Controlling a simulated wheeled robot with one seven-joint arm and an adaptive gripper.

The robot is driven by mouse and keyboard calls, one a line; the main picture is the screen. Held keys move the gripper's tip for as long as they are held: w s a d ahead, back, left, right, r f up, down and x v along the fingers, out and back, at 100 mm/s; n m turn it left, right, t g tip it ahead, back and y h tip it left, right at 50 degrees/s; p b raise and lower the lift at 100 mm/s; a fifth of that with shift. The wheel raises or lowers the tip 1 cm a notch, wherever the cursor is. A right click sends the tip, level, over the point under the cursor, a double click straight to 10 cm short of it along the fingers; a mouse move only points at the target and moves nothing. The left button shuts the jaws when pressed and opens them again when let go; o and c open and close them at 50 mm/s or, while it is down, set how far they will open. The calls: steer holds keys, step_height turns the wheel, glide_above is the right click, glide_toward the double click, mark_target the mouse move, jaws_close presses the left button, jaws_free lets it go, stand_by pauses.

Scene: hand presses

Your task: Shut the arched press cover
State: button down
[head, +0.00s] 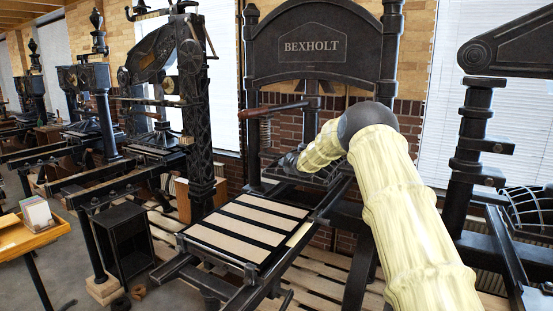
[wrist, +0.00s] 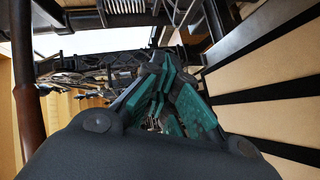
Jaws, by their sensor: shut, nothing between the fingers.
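The press marked BEXHOLT (head: 312,48) stands in the middle of the head view. A dark, curved, ribbed frame (head: 322,176), which looks like the arched cover, sits low between its uprights, behind my arm and partly hidden by it. The press's flat bed (head: 250,226), with tan and black stripes, lies in front of it. My gripper (head: 288,163) is small and dark at the left end of my arm, near the ribbed frame; I cannot tell whether they touch. In the wrist view its teal-padded fingers (wrist: 168,98) are together and empty, with the striped bed (wrist: 262,75) on the right.
A brown-handled bar (head: 275,109) and a coil spring (head: 265,133) are above my gripper, to the left. Another press with a ribbed arch (head: 528,208) stands at the right edge. More presses and an orange table (head: 25,235) are on the left.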

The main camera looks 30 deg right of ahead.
steer(key=w+d+f+b, duration=0.1)
steer(key=d+f+b, duration=0.1)
steer(key=f, duration=0.4)
steer(key=w+d+f+b, duration=0.1)
steer(key=d+f+b, duration=0.1)
steer(key=f, duration=0.5)
steer(key=w+d+f+b, duration=0.1)
steer(key=f+b, duration=0.2)
steer(key=f, duration=0.4)
steer(key=shift+w+d, duration=0.1)
steer(key=shift+d, duration=0.3)
steer(key=shift+d+f+b, duration=0.1)
steer(key=shift+f+b, duration=0.35)
steer(key=shift+f, duration=0.15)
steer(key=shift+r, duration=0.1)
step_height(320, 180, up, 4)
steer(key=p, duration=0.2)
steer(key=shift+r+p, duration=0.2)
steer(key=shift+p, duration=0.1)
steer(key=shift+s+d+b, duration=0.2)
steer(key=shift+s+b, duration=0.1)
steer(key=shift+b, duration=0.2)
steer(key=shift+s+d+r, duration=0.3)
steer(key=shift+s+r, duration=0.3)
steer(key=s+d+r+b, duration=0.2)
steer(key=s+r, duration=0.2)
steer(key=r, duration=0.1)
steer(key=shift+s+d, duration=0.2)
steer(key=shift+s, duration=0.05)
